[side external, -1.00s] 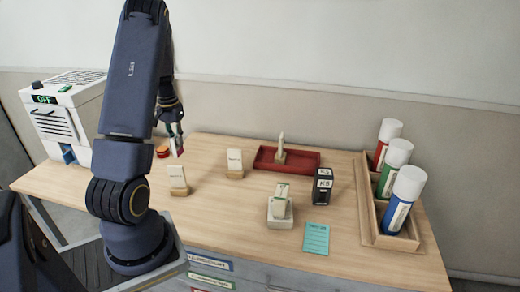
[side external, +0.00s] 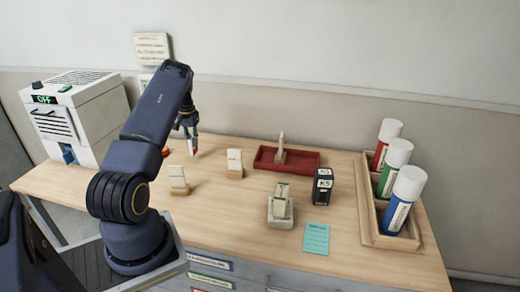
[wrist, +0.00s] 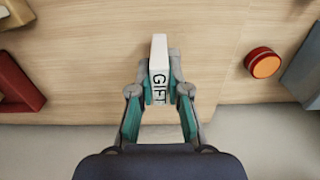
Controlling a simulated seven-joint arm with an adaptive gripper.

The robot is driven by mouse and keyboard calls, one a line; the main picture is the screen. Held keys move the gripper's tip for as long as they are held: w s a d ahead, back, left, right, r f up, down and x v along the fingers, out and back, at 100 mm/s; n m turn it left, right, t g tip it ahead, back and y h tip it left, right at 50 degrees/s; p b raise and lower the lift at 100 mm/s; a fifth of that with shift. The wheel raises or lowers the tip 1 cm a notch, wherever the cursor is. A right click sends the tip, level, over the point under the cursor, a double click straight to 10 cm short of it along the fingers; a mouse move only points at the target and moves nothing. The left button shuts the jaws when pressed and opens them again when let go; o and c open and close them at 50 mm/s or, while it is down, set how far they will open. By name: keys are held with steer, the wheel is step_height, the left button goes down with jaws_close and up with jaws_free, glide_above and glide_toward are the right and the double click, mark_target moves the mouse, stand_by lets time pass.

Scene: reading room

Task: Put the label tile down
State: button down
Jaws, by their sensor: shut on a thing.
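The label tile (wrist: 158,70) is white with black letters reading "GIFT" and stands between my fingers in the wrist view. My gripper (wrist: 160,92) is shut on it, one finger on each side. In the side view my gripper (side external: 190,133) hangs over the back left of the wooden table, with the tile (side external: 194,146) pointing down. The side view does not clearly show whether the tile's lower end touches the table.
A red round object (wrist: 265,63) lies to the right in the wrist view. A red tray (side external: 309,160), two white cards (side external: 178,176) (side external: 235,160) on wooden bases, a black K5 box (side external: 323,186) and a wooden bottle rack (side external: 367,220) share the table. A white machine (side external: 75,115) stands left.

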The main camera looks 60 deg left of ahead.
steer(key=shift+f, duration=1.3)
steer(key=shift+f, duration=0.15)
steer(key=c, duration=1.1)
jaws_free()
steer(key=shift+c, duration=0.2)
